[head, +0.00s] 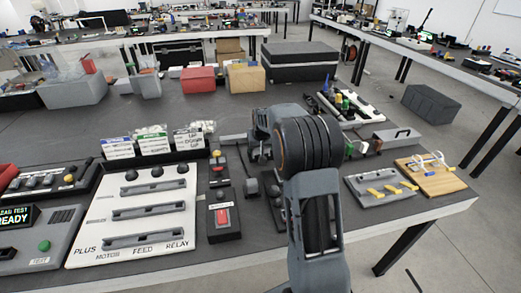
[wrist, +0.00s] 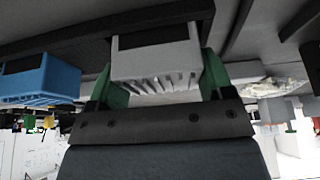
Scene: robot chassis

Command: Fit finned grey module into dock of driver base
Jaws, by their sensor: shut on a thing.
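The finned grey module (wrist: 155,65) is between the green-padded fingers of my gripper (wrist: 157,84) in the wrist view, its fins facing the camera. My gripper is shut on it. A dark bar (wrist: 70,38) runs along the far side of the module; whether they touch is unclear. A blue finned module (wrist: 38,80) sits to the left, apart from my gripper. In the head view my arm hides the gripper and the module. I cannot clearly make out the driver base or its dock.
A white panel (head: 88,233) with slotted grey bars lies on the bench at left, beside a black red-switch box (head: 222,222). A grey plate (head: 366,196) with yellow pieces and a wooden board (head: 440,184) are at right.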

